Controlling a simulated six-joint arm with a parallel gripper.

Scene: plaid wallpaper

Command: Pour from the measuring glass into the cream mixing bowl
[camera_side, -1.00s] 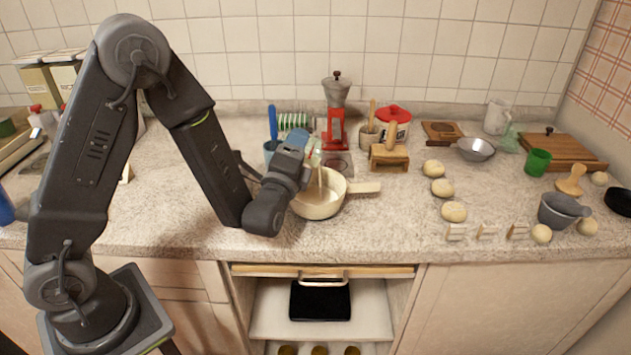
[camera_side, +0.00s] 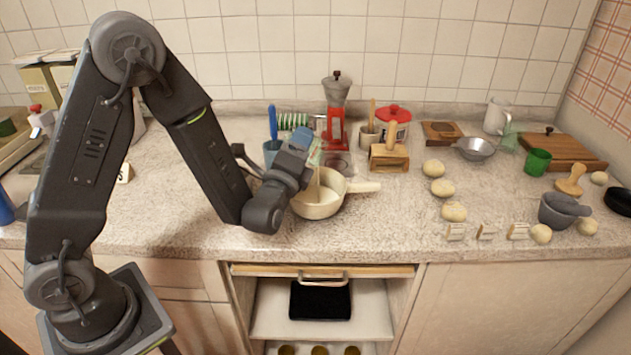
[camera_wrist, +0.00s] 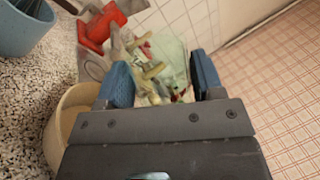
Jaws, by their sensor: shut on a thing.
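The cream mixing bowl (camera_side: 322,210) stands on the counter with its handle pointing right; part of its rim shows at the left of the wrist view (camera_wrist: 58,125). My gripper (camera_side: 303,142) is above the bowl's left and back side. Its blue fingers (camera_wrist: 160,80) are shut on the measuring glass (camera_wrist: 172,55), which is clear and greenish. In the side view the glass (camera_side: 316,158) is tilted over the bowl, partly hidden by the fingers. A pale streak runs from below the glass into the bowl, and pale content shows inside.
A blue cup (camera_side: 270,152) stands close behind my gripper. A red grinder (camera_side: 336,125) and a wooden block holder (camera_side: 389,158) stand behind the bowl. Dough balls (camera_side: 442,188) lie to the right. The counter left of the bowl is mostly clear.

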